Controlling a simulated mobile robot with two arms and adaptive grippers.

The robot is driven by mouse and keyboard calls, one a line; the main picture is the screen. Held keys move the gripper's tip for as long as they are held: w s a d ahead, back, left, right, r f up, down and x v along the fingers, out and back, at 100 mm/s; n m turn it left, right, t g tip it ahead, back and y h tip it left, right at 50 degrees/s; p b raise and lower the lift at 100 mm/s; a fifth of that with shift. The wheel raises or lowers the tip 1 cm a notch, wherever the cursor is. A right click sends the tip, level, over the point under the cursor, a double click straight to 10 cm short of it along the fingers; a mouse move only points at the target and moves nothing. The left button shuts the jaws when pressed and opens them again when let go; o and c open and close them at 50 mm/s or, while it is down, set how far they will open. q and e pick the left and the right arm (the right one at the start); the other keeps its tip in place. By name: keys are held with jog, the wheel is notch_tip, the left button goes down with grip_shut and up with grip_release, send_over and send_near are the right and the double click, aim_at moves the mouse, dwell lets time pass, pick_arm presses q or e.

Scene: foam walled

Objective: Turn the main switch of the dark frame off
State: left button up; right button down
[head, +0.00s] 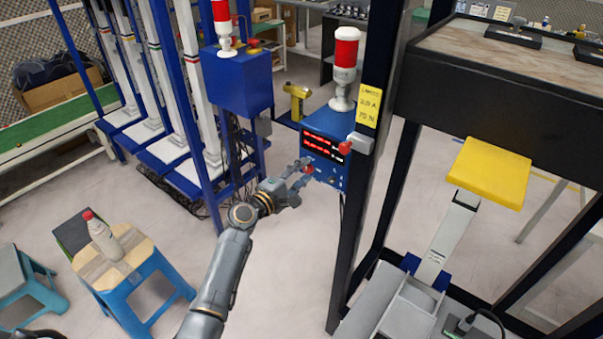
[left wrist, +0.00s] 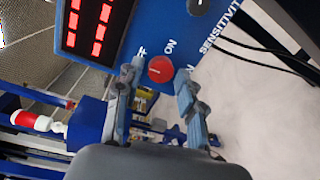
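A blue control box (head: 326,126) with red digit displays is mounted at the dark frame (head: 372,110). Its red round switch knob (head: 309,170) is low on the front. In the left wrist view the knob (left wrist: 161,69) sits beside the white word ON; which way it is turned is hard to tell. My left gripper (head: 301,175) is at the box front. In the left wrist view its open fingers (left wrist: 160,77) are apart, one on each side of the knob, with no clear contact visible. My right gripper is not in view.
A red push button on a grey housing (head: 358,145) sits on the dark post beside the box. A red-and-white beacon (head: 345,68) stands on top. A blue frame (head: 206,150) with its own blue box (head: 237,82) is to the left. A stool (head: 150,280) holds a bottle.

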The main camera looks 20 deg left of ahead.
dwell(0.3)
pick_arm(q)
jog(key=v, duration=1.2)
